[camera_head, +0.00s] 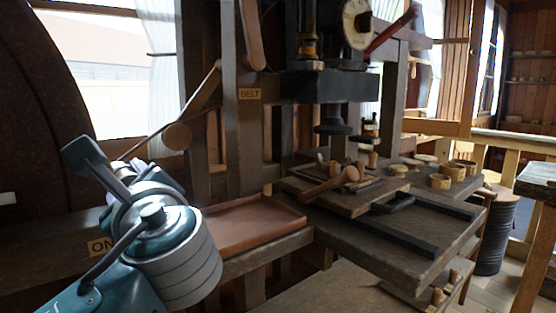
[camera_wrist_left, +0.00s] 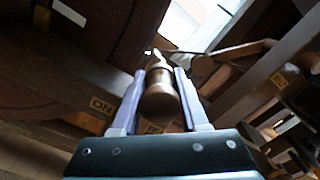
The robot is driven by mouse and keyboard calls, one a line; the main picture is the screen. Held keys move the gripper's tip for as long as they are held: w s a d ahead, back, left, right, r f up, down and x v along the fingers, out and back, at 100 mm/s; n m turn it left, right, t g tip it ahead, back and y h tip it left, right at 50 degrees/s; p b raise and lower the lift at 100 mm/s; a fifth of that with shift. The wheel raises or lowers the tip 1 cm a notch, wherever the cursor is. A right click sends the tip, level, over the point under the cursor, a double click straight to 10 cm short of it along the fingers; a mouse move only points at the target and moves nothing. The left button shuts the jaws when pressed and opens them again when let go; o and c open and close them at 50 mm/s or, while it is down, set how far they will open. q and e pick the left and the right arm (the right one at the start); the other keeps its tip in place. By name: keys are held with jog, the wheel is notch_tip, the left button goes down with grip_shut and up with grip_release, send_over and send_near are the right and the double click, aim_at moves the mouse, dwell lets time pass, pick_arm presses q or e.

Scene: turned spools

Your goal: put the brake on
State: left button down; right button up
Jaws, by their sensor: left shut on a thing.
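My left gripper (camera_wrist_left: 167,72) is shut on a brown rounded wooden handle (camera_wrist_left: 161,102), seen between its two pale fingers in the left wrist view. An ON plate (camera_wrist_left: 101,105) is to the left of the handle, and a second plate (camera_wrist_left: 153,128) is partly hidden just below it. In the head view the ON plate (camera_head: 100,246) shows on the dark beam, partly covered by my left arm. My left wrist hides the held handle and the fingertips there. My right gripper is not in view.
A wooden lever with a round knob (camera_head: 178,136) slants beside the BELT plate (camera_head: 250,94). A large dark wheel (camera_head: 40,95) stands at left. A reddish tray (camera_head: 247,222) and a bench (camera_head: 360,235) with wooden pieces lie to the right of my left arm.

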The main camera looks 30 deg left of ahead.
pick_arm(q)
jog(key=shift+s+a+f+n, duration=0.2)
jog(key=shift+s+n, duration=0.1)
jog(key=shift+s, duration=0.15)
jog(key=shift+s+a+f+n, duration=0.1)
jog(key=shift+s+a+n, duration=0.05)
jog(key=shift+s+n, duration=0.2)
jog(key=shift+c, duration=2.1)
grip_release()
jog(key=shift+s+a, duration=0.1)
jog(key=v, duration=1)
jog(key=shift+a, duration=0.1)
